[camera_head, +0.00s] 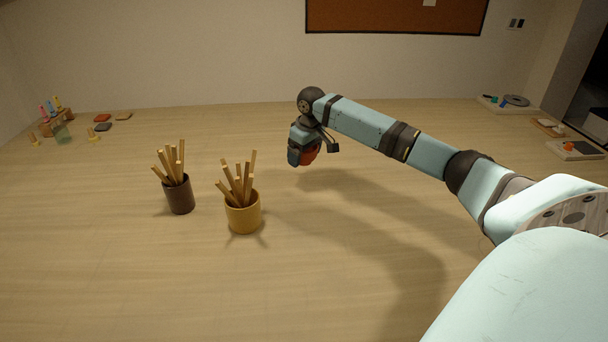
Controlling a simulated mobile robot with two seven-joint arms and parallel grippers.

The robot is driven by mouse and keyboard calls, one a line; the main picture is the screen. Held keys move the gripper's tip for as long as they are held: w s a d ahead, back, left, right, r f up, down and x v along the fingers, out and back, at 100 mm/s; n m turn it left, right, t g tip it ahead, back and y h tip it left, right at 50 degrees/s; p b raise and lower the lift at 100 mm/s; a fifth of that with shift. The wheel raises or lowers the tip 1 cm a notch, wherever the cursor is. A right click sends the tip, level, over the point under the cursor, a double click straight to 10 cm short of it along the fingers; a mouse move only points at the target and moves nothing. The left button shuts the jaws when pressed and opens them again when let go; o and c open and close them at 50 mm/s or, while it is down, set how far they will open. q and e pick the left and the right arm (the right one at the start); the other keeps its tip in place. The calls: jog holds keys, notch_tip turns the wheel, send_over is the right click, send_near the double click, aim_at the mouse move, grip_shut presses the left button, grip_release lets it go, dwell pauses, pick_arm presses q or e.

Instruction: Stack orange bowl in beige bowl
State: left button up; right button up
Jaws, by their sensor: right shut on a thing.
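A shadow on the table lies to the right of and below the gripper, and the bowl appears held above the surface. I do not see a beige bowl in this view. My left gripper is not in view.
A mustard cup (243,217) and a dark brown cup (180,196), both with several wooden sticks, stand left of the gripper. Small items sit at the far left, around a glass jar (61,131). Trays (507,109) lie at the right edge. The table's centre is clear.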

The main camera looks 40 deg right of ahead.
aim_at(303, 182)
jog(key=shift+f, duration=3.55)
jog(key=o, duration=0.8)
jog(key=shift+f, duration=0.1)
